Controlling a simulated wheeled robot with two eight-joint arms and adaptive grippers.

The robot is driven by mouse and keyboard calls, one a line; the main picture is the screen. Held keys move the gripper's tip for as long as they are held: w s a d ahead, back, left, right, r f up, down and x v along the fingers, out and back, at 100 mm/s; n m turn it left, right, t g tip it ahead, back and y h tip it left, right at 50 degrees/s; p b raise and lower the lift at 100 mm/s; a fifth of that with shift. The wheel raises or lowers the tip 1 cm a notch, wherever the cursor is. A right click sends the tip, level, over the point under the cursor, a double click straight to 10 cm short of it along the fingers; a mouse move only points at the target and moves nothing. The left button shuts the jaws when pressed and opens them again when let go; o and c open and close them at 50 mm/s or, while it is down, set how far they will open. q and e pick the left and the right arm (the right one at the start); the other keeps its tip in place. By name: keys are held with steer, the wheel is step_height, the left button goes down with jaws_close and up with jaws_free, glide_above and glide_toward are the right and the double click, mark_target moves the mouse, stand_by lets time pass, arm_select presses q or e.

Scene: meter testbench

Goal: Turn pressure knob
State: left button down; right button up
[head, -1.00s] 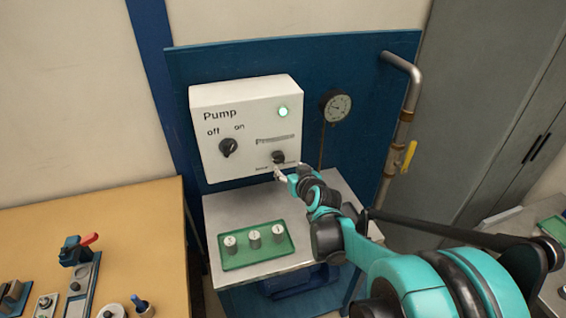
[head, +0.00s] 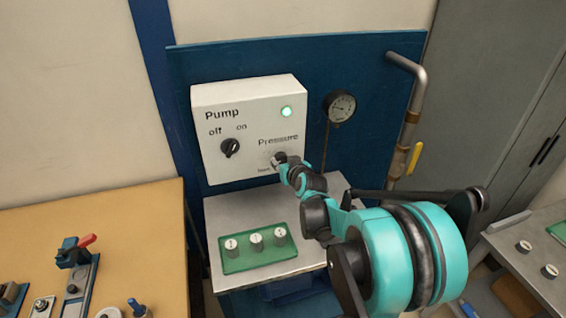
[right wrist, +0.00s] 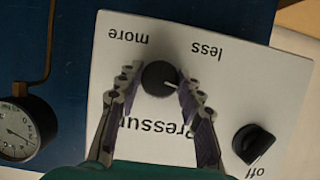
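The pressure knob (right wrist: 159,78) is a round black knob with a white mark, on the front of the white pump box (head: 213,165). In the right wrist view, upside down, it sits below the words "more" and "less", its mark pointing right and slightly down. My right gripper (right wrist: 158,76) has one finger on each side of the knob, and both tips appear to touch it. In the head view my right gripper (head: 279,163) is at the box front and hides most of the knob. My left gripper is out of view.
The off/on switch (head: 229,148) is left of the knob, and a green lamp (head: 286,112) is lit above. A pressure gauge (head: 340,106) hangs on the blue panel (head: 375,75). A green tray (head: 235,265) with weights lies on the metal table below.

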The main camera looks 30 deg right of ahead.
steer(key=shift+c, duration=1.2)
steer(key=m+y, duration=0.2)
steer(key=m, duration=0.1)
steer(key=shift+d+f+t+b, duration=0.1)
steer(key=shift+d+t+b, duration=0.05)
steer(key=shift+t+b, duration=0.2)
steer(key=m+y+b, duration=0.1)
steer(key=m, duration=0.1)
steer(key=m+t+y, duration=0.1)
steer(key=m, duration=0.1)
steer(key=shift+t+b, duration=0.25)
steer(key=shift+b, duration=0.1)
steer(key=o, duration=1.2)
steer(key=shift+c, duration=0.2)
